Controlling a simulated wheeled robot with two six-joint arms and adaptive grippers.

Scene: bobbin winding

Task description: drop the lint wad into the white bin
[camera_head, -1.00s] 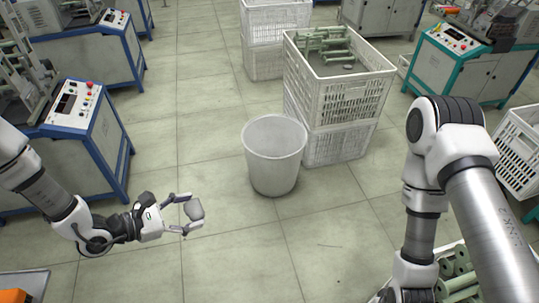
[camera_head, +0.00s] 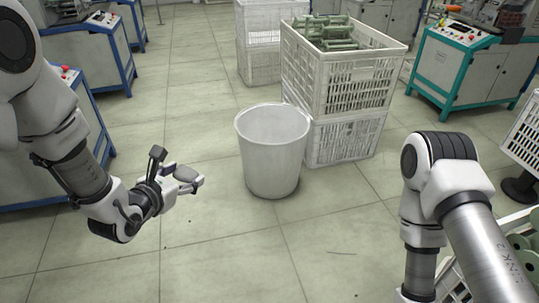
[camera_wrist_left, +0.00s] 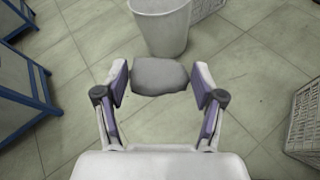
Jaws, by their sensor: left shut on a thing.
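The white bin (camera_head: 273,158) stands open on the floor in the middle of the head view. It also shows at the top of the left wrist view (camera_wrist_left: 162,28). My left gripper (camera_head: 190,180) is to the left of the bin and apart from it. It is shut on the grey lint wad (camera_wrist_left: 160,76), which sits between its two fingers in the left wrist view. In the head view the wad is small and partly hidden by the fingers. My right arm comes in at the lower right, but its gripper is out of view.
Stacked white crates (camera_head: 341,95) with green bobbins (camera_head: 332,30) stand just behind and right of the bin. A teal-framed machine (camera_head: 454,72) is at the right, and blue-framed machines (camera_head: 108,50) are at the left. The floor between my left gripper and the bin is clear.

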